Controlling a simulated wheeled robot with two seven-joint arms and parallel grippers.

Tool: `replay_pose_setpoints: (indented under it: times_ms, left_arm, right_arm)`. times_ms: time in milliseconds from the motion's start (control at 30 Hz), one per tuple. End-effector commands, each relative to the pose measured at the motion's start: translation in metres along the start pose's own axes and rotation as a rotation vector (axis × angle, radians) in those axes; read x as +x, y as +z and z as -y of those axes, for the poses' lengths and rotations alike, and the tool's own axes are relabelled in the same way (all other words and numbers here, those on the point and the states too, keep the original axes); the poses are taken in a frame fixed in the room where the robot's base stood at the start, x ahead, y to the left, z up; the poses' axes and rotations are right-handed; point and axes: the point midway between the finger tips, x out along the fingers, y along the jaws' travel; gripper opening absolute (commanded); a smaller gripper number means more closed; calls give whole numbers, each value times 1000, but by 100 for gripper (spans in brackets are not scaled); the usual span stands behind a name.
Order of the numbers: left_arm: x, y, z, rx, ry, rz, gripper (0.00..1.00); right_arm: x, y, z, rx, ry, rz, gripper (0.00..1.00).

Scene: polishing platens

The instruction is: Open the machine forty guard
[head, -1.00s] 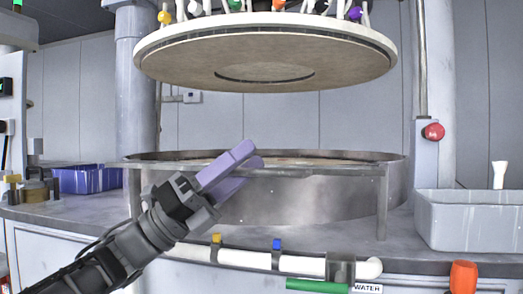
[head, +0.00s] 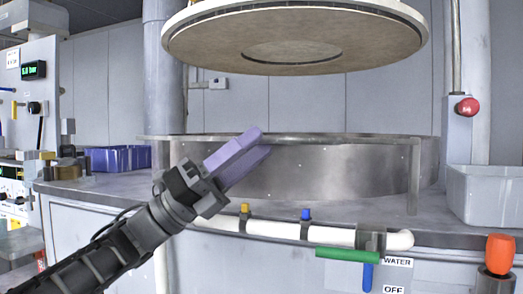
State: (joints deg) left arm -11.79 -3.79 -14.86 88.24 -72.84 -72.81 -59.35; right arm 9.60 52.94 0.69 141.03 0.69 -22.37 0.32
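The machine's guard shows as a metal rail (head: 330,137) running across the front of the round steel tub (head: 330,172), with a post (head: 414,178) down to the counter at its right end. I cannot tell whether a finger touches the rail. The left end of the rail's frame is partly hidden behind my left gripper. My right gripper is not in view.
A large round platen (head: 295,35) hangs above the tub. White piping (head: 270,227) with a green handle (head: 347,254) runs below the counter edge. A grey bin (head: 485,195) and a red button (head: 467,108) are at right, a blue bin (head: 112,158) at left.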

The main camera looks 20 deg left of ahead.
Motion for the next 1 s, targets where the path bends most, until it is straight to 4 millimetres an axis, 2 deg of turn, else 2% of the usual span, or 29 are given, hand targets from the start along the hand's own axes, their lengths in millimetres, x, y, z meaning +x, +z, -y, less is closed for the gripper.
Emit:
replay_pose_setpoints:
  times_ms: [33,600,1000]
  left_arm:
    - [-7,0,-2,3,3,5,34]
    - [-46,0,-11,0,2,0,34]
    - [-48,0,-10,-1,1,-1,34]
  right_arm:
    - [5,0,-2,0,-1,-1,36]
    - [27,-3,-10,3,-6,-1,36]
    - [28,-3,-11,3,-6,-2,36]
